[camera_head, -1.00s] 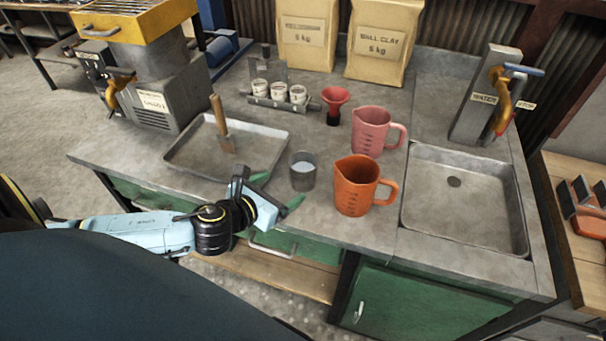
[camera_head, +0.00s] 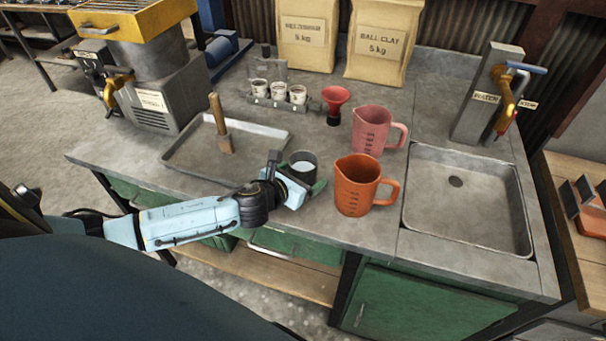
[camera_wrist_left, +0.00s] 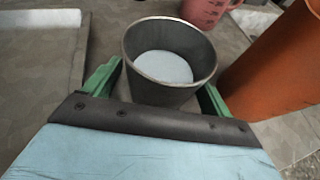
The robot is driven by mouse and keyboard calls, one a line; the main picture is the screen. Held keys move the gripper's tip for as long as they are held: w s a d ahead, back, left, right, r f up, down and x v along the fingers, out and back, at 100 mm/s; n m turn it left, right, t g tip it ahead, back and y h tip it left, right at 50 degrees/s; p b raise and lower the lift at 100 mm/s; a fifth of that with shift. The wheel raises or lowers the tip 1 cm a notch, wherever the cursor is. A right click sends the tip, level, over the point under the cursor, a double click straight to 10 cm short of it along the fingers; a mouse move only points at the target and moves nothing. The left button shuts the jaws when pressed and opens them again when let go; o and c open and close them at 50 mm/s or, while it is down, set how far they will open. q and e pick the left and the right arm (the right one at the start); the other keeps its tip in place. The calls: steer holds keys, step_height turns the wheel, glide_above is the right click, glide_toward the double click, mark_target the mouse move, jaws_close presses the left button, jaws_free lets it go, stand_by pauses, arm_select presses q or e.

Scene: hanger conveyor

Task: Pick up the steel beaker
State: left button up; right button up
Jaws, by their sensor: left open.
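The steel beaker (camera_head: 303,164) is a small dark grey cup standing upright on the bench, with pale bluish-white contents. It also shows large in the left wrist view (camera_wrist_left: 170,88). My left gripper (camera_head: 298,180) is open around the near part of the beaker. In the left wrist view its green fingers (camera_wrist_left: 160,85) lie one on each side of the beaker, and I cannot tell whether they touch it. The far ends of the fingers are partly hidden. My right gripper is not in view.
An orange jug (camera_head: 358,188) stands close to the right of the beaker, with a pink jug (camera_head: 371,130) behind it. A shallow metal tray (camera_head: 185,167) holding a wooden-handled tool lies left. A red funnel (camera_head: 334,98) stands behind. A sink (camera_head: 470,215) is farther right.

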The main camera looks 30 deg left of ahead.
arm_select(q)
steer(key=c, duration=1.2)
steer(key=shift+r, duration=0.1)
